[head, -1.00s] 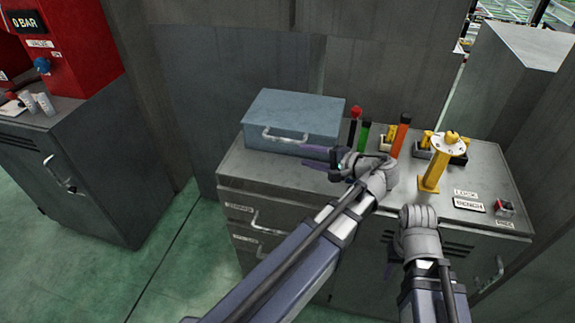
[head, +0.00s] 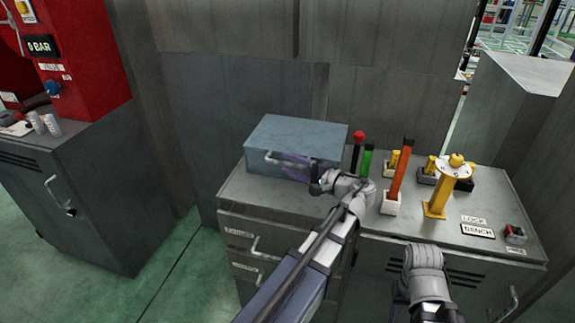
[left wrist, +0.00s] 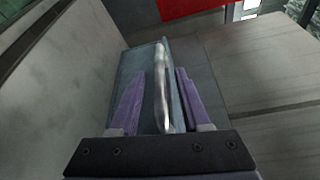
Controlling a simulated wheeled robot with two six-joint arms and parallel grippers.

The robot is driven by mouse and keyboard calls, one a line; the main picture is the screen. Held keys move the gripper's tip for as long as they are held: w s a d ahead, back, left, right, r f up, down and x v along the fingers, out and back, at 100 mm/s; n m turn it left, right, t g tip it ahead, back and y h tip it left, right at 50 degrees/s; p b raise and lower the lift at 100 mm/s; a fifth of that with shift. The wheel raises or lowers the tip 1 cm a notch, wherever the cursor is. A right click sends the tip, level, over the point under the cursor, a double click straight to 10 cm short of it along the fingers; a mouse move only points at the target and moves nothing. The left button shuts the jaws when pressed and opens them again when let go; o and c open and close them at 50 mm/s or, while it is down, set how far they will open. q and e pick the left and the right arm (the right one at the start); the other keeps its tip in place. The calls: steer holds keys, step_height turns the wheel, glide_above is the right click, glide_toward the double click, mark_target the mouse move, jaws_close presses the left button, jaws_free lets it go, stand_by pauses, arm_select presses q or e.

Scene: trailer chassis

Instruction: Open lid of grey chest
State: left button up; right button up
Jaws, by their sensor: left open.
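The grey chest (head: 297,135) sits on the left part of the workbench top, its lid closed. A metal bar handle (head: 283,160) runs along its front. In the head view my left gripper (head: 290,168) is at the chest's front, by the handle, and partly hides it. In the left wrist view the open purple fingers of my left gripper (left wrist: 155,105) lie on either side of the handle (left wrist: 161,85), with gaps visible between. The chest face (left wrist: 137,70) shows behind them. My right arm is low at the right in the head view, its fingers mostly hidden.
On the bench (head: 235,188), right of the chest, stand a red-topped black lever (head: 357,148), a green handle (head: 368,158), an orange handle (head: 401,168) and a yellow post (head: 440,190). A grey cabinet (head: 85,185) stands at the left. A wall rises behind the bench.

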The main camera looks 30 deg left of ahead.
arm_select(q)
steer(key=shift+w+a+f, duration=0.1)
steer(key=shift+a, duration=0.55)
jaws_close()
stand_by(1.0)
